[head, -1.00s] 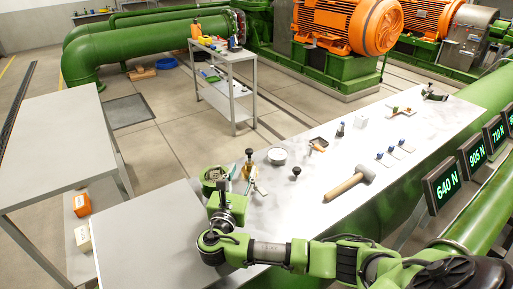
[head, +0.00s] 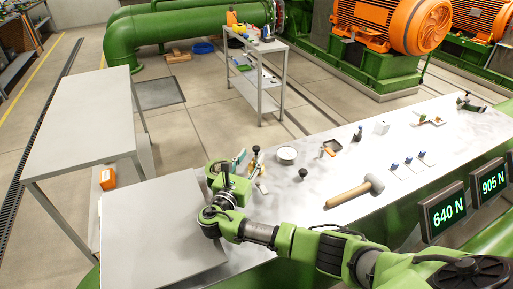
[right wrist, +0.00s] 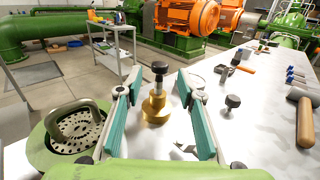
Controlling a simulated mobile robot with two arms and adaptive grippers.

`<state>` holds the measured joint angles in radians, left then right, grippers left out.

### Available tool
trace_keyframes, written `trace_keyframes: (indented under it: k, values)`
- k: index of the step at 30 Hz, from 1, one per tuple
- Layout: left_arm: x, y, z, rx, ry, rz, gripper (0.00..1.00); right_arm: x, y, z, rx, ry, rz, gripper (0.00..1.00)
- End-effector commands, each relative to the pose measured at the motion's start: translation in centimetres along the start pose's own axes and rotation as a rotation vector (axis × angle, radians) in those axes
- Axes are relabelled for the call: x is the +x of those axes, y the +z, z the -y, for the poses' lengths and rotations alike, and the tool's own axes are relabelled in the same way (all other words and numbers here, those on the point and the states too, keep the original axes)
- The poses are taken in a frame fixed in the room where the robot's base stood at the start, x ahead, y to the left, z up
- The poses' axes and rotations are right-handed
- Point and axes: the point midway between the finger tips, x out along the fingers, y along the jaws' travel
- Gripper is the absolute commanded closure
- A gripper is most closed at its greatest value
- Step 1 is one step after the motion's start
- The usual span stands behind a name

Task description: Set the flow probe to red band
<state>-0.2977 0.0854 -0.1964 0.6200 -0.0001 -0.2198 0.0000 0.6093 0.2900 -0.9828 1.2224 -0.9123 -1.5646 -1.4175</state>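A brass fitting with a black knob on an upright stem (right wrist: 157,106) stands on the pale bench top; it may be the flow probe, but I cannot tell for sure. It also shows in the head view (head: 256,153). My right gripper (right wrist: 159,80) is open, with teal-padded fingers on either side of the brass fitting. Whether either finger touches it is unclear. In the head view the right gripper (head: 250,165) partly hides the fitting's lower part. No red band is visible. My left gripper is not in view.
A green round housing with a perforated metal plate (right wrist: 76,128) is close on the left. A white bowl (head: 287,154), a black knob (head: 303,173) and a mallet (head: 355,191) lie to the right. Force displays (head: 443,211) line the right side. A grey side table (head: 85,115) stands left.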

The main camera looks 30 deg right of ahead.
Motion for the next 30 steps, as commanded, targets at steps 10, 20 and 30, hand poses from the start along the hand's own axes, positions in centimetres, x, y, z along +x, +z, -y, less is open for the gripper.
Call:
trace_keyframes:
  k: [10, 20, 30]
  values:
    - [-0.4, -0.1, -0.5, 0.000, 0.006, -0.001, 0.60, 4.8, 0.0, 0.0, 0.000, 0.001, -0.001, 0.65]
    - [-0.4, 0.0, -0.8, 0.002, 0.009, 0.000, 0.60, 5.3, -0.1, 0.0, 0.001, 0.001, -0.002, 0.65]
    - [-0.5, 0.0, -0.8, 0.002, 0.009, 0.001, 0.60, 5.2, 0.0, 0.0, 0.001, 0.001, -0.002, 1.00]
